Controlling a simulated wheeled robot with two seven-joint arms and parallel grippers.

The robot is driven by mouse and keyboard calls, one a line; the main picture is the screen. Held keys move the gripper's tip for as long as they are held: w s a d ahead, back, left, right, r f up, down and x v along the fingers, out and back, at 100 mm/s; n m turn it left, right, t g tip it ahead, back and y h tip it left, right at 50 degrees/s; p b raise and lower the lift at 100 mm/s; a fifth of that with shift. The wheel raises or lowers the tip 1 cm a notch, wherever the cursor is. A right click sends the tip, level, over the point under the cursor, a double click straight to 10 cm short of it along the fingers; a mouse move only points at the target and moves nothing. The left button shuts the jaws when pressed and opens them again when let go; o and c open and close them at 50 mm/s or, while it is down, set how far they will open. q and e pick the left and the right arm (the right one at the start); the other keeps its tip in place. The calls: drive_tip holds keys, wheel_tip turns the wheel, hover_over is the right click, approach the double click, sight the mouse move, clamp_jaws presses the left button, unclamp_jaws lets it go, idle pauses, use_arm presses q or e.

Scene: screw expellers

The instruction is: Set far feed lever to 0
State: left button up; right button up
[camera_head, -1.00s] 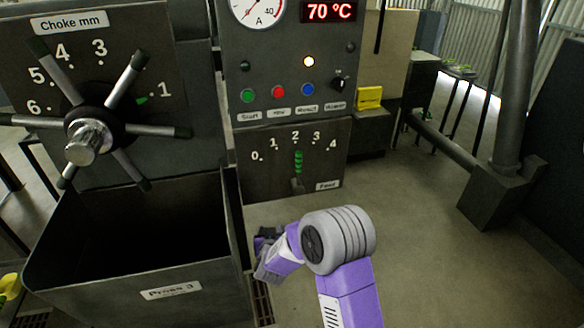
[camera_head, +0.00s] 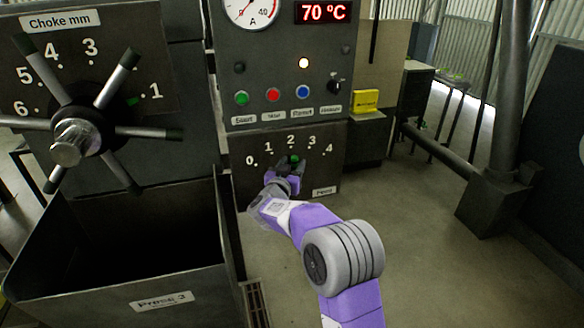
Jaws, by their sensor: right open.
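The feed panel (camera_head: 247,184) carries a dial numbered 0 to 4 and a "Feed" label at its lower right. The green grip of the feed lever (camera_head: 294,159) points up toward the 2. Only its tip shows; the lower part is hidden behind my right gripper. My right gripper (camera_head: 291,169) is open at the lever, with its dark fingers close by the green grip. I cannot tell whether they touch it. My left gripper is not in view.
An open dark bin labelled "Press 3" (camera_head: 160,301) stands left of my right arm. Above it is the choke handwheel (camera_head: 70,147) with its spokes. Coloured buttons and a knob (camera_head: 334,87) sit above the feed panel.

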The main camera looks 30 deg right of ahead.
clamp_jaws()
idle(0.3)
